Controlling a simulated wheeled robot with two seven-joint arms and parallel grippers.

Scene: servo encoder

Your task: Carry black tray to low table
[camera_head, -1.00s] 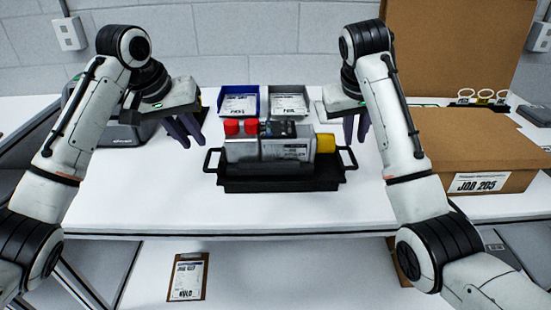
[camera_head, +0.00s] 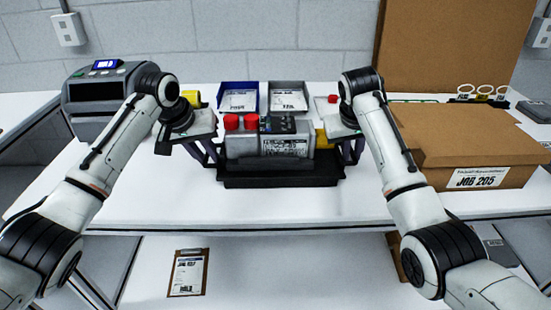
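The black tray (camera_head: 282,181) sits on the white upper table (camera_head: 140,200) at its middle. It carries a grey servo unit (camera_head: 270,146) with red caps and a yellow end. My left gripper (camera_head: 212,158) is at the tray's left end, where the handle is. My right gripper (camera_head: 349,153) is at the tray's right end, where the other handle is. Both grippers point down, and the handles are hidden behind the fingers and wrists. I cannot tell whether the fingers are closed on them. A lower white surface (camera_head: 290,275) shows below the table's front edge.
A blue bin (camera_head: 239,88) and a grey bin (camera_head: 288,87) stand behind the tray. A cardboard box (camera_head: 470,150) marked JOB 205 is at the right. A grey machine (camera_head: 95,90) is at the back left. A clipboard (camera_head: 188,273) lies on the lower surface.

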